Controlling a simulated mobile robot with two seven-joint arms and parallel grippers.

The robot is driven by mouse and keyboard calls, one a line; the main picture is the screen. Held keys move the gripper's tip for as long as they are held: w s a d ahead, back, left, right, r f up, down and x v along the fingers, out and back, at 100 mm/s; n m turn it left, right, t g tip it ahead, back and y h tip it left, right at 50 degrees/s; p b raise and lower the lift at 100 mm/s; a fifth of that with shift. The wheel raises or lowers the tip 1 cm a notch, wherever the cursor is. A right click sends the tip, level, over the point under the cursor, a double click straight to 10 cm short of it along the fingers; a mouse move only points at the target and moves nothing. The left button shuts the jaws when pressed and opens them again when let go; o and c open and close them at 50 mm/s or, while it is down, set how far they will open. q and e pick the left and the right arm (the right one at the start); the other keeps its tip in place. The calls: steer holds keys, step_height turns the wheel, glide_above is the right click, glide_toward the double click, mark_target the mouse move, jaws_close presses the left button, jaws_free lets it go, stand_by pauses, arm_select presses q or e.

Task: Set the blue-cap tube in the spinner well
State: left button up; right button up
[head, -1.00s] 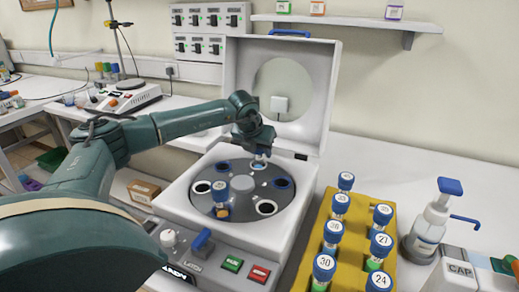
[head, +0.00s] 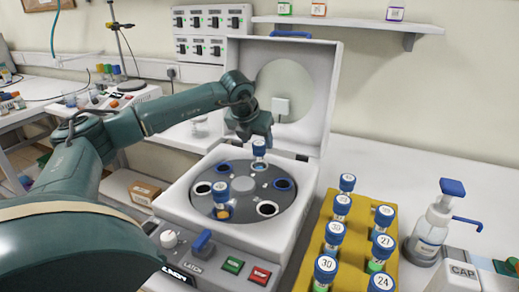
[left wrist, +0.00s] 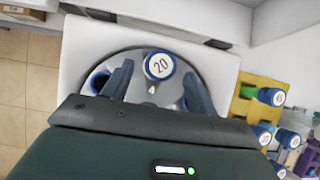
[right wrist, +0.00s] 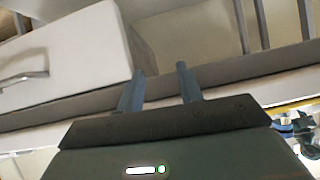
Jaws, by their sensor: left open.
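A blue-cap tube marked 20 (left wrist: 160,65) stands upright in the back well of the spinner rotor (head: 243,205); in the head view the tube (head: 259,149) shows just under my left gripper (head: 256,137). My left gripper is open, its two fingers apart on either side of the cap in the left wrist view, with a gap to each. A second blue-cap tube (head: 221,196) stands in the front well of the rotor. Other wells show empty. My right gripper (right wrist: 160,70) has its fingers apart with nothing between them, away from the spinner.
The spinner lid (head: 330,95) stands open behind the rotor. A yellow rack (head: 345,250) with several blue-cap tubes stands to the right, with a pump bottle (head: 428,232) beyond it. The bench behind the rack is clear.

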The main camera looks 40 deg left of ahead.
arm_select(q)
steer(key=v, duration=0.6)
steer(key=shift+f, duration=0.15)
stand_by(0.3)
